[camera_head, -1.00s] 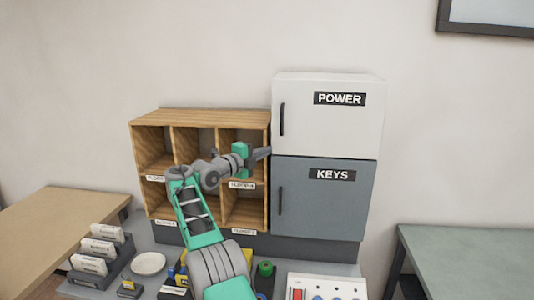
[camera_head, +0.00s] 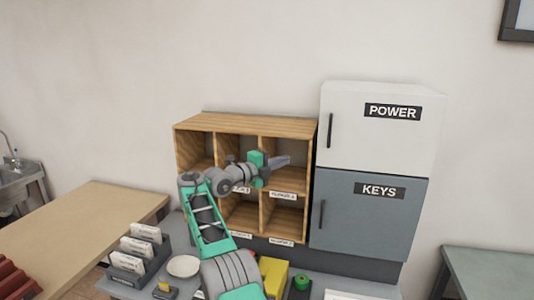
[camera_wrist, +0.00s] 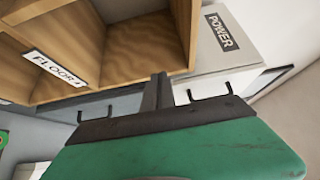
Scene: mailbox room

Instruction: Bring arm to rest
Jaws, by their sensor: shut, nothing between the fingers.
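My gripper (camera_head: 284,161) is shut and empty. In the head view it points right, in front of the upper right cells of the wooden pigeonhole shelf (camera_head: 232,121). My arm rises from the bottom of the picture and bends at the elbow. In the wrist view the closed fingers (camera_wrist: 157,93) stand out beyond the green palm, with the shelf (camera_wrist: 140,45) at the upper left. I cannot tell the exact gap between the fingers and the shelf.
The white POWER cabinet (camera_head: 370,145) sits on the grey KEYS cabinet (camera_head: 365,220), right of the gripper; both doors look shut. Below are a letter rack (camera_head: 126,262), a white plate (camera_head: 183,266) and a yellow box (camera_head: 273,272). A wooden table (camera_head: 75,235) is left.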

